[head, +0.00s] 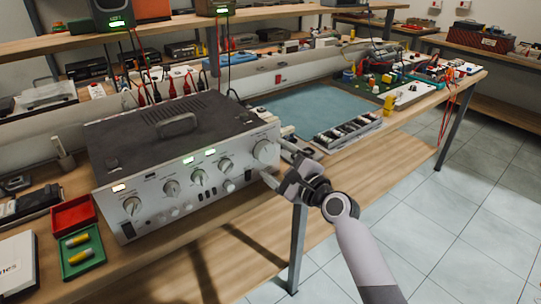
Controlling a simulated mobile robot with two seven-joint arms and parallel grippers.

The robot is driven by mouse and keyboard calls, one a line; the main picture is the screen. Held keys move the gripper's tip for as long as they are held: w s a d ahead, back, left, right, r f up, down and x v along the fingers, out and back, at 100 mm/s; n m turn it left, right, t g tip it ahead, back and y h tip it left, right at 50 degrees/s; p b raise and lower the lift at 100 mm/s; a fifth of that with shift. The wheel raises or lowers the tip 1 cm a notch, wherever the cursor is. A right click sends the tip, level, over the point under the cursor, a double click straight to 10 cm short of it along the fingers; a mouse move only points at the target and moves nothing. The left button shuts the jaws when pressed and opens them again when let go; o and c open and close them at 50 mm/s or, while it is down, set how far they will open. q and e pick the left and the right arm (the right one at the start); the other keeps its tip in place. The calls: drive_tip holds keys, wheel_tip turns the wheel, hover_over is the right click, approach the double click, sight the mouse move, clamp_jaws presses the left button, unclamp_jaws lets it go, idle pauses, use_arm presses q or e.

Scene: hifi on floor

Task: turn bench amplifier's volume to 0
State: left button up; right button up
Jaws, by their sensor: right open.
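The bench amplifier (178,152) is a dark-topped box with a silver front, standing on the wooden workbench at the left. Its front carries a row of round knobs and several lit displays. The largest knob (264,150) is at the right end of the front. My right gripper (272,173) is open, just in front of and below that large knob. I cannot tell whether a finger touches the front panel. The knob's pointer mark is too small to read. My left gripper is not in view.
A red tray (72,213) and a green tray (97,258) with yellow-ended cylinders sit left of the amplifier. A blue-grey mat (305,108) and a compartment box (347,131) lie to the right. A shelf with instruments runs above. The tiled floor at right is clear.

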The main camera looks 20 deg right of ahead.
sight(265, 152)
drive_tip(key=shift+x, duration=1.45)
drive_tip(key=c, duration=1.1)
drive_tip(key=shift+o, duration=0.2)
drive_tip(key=shift+n, duration=0.3)
